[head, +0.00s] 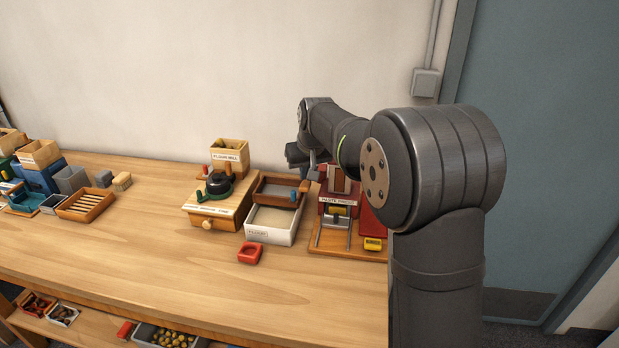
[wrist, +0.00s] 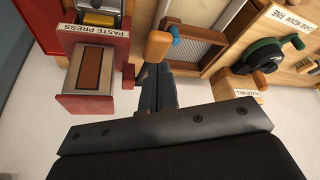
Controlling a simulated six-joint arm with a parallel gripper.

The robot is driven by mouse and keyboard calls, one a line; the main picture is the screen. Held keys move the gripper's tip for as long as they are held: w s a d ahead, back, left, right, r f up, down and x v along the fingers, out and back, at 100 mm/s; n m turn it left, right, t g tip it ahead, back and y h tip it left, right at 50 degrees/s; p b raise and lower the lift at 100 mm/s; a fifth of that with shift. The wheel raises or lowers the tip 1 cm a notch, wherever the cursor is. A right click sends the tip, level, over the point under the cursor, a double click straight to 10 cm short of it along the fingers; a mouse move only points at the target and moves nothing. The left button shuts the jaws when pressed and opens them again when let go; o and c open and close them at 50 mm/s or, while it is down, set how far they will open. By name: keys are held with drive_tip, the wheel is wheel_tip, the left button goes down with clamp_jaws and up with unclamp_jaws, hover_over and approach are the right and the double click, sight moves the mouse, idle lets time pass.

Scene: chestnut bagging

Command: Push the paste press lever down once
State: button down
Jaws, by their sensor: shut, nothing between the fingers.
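The red paste press (head: 338,208) stands on a wooden base at the right of the bench, partly hidden by my arm. In the wrist view its labelled red body (wrist: 95,45) is at the upper left. A rounded orange-brown wooden handle (wrist: 158,46), apparently the press lever's grip, shows just beyond my fingertips. My gripper (wrist: 153,68) is shut and empty, with its fingertips close to that handle; I cannot tell whether they touch. In the head view my gripper (head: 312,165) is above the left side of the press, and the lever is hard to make out.
The bench's middle is clear.

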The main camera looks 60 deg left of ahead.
sight(306, 186)
drive_tip(key=shift+f, duration=0.1)
idle(0.4)
drive_tip(key=shift+d+f, duration=0.2)
drive_tip(key=shift+f, duration=0.9)
drive_tip(key=shift+s+d+f, duration=0.15)
drive_tip(key=shift+f, duration=0.85)
drive_tip(key=shift+s+d+f, duration=0.1)
drive_tip(key=shift+f, duration=0.5)
drive_tip(key=shift+s+d+f, duration=0.1)
drive_tip(key=shift+f, duration=0.45)
drive_tip(key=shift+d+f, duration=0.1)
drive_tip(key=shift+f, duration=1)
